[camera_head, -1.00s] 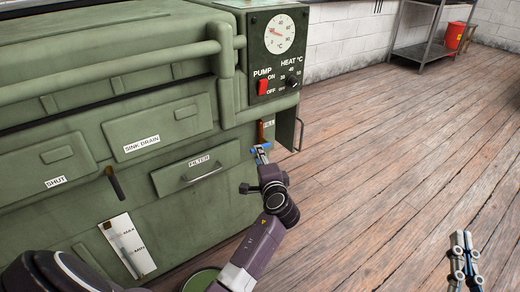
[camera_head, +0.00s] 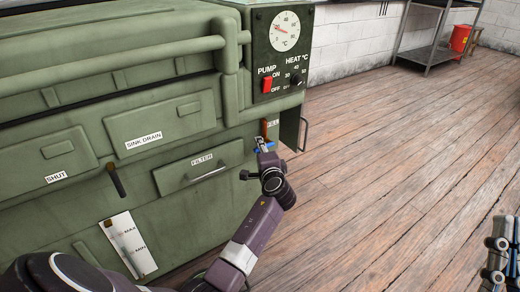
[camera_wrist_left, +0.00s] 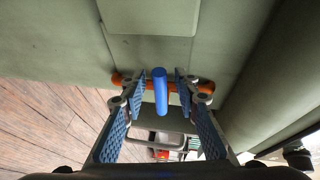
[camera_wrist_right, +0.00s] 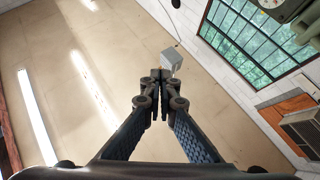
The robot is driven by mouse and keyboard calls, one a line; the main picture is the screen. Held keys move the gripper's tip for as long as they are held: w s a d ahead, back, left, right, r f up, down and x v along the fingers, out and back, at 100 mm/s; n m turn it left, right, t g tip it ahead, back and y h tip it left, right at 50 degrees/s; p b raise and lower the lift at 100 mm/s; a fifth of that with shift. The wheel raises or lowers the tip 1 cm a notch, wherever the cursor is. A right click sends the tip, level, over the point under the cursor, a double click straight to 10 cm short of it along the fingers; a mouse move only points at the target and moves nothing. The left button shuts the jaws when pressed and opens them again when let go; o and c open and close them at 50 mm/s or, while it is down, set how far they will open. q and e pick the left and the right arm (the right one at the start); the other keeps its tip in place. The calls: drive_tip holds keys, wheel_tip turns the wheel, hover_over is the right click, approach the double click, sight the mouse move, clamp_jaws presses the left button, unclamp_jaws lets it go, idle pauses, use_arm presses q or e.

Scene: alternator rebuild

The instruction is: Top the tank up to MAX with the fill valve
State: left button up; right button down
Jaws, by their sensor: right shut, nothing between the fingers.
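The green tank cabinet has a FILL valve (camera_head: 264,128) at its right end, an orange part below the control box. The left wrist view shows its blue handle (camera_wrist_left: 160,92) in front of an orange bar (camera_wrist_left: 203,86). My left gripper (camera_head: 262,145) is at the valve; in its wrist view the fingers (camera_wrist_left: 157,86) are apart, one on each side of the blue handle, with visible gaps. A white level gauge (camera_head: 127,245) marked MAX and MIN is on the cabinet front; its level is too small to read. My right gripper (camera_wrist_right: 160,76) is shut and empty, also at the head view's lower right (camera_head: 499,245).
The control box carries a dial (camera_head: 285,31), a red pump switch (camera_head: 267,85) and a heat knob (camera_head: 296,80). A FILTER drawer (camera_head: 208,172) is left of the valve. Wooden floor (camera_head: 400,150) is clear to the right. A shelf (camera_head: 428,50) and red bucket (camera_head: 460,38) stand behind.

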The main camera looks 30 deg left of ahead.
use_arm(q)
clamp_jaws()
